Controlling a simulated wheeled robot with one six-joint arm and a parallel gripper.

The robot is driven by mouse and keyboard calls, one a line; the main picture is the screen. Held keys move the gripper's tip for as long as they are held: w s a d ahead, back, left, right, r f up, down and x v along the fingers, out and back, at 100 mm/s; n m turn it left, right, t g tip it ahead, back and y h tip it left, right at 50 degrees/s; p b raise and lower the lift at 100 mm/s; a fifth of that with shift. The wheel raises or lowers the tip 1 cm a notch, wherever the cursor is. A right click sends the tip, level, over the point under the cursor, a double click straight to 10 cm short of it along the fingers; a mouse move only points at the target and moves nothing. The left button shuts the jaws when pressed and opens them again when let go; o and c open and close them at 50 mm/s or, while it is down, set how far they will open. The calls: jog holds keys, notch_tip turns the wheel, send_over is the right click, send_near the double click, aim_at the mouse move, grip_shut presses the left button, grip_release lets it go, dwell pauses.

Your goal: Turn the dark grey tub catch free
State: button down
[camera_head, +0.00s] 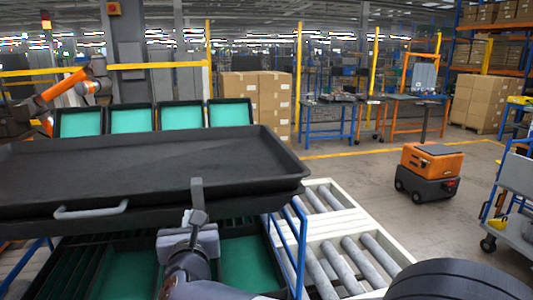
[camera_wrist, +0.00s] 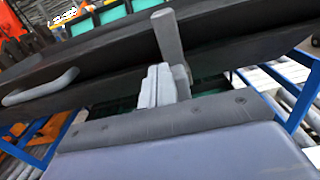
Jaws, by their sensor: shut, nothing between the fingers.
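The dark grey tub (camera_head: 150,165) is wide and shallow, with its lid-like upper part tilted above a lower rim. Its catch, a grey upright bar (camera_head: 197,190), stands at the front edge, right of the pale handle (camera_head: 90,211). In the wrist view the catch (camera_wrist: 168,37) runs up across the tub's dark rim, leaning slightly left. My gripper (camera_head: 199,218) is at the catch's lower end. In the wrist view its pale fingers (camera_wrist: 158,86) are shut together and empty, just left of and below the bar. I cannot tell whether they touch it.
Teal-lined trays (camera_head: 230,113) stand behind the tub, and teal compartments (camera_head: 250,262) lie below it. A blue frame post (camera_head: 299,250) and a roller conveyor (camera_head: 345,255) are on the right. An orange cart (camera_head: 430,165) stands farther off on open floor.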

jog(key=shift+d+f+b, duration=0.15)
jog(key=shift+f+b, duration=0.25)
jog(key=shift+b, duration=0.2)
dwell(0.3)
jog(key=shift+w+d+b, duration=0.1)
jog(key=shift+d+b, duration=0.4)
jog(key=shift+b, duration=0.4)
jog(key=shift+w+d+r+b, duration=0.15)
jog(key=shift+d+b, duration=0.4)
jog(key=shift+b, duration=0.55)
jog(key=shift+w+d+r+b, duration=0.15)
jog(key=shift+d+b, duration=0.4)
jog(key=shift+b, duration=0.5)
jog(key=v, duration=0.6)
jog(key=shift+d+r, duration=0.15)
jog(key=shift+r, duration=0.1)
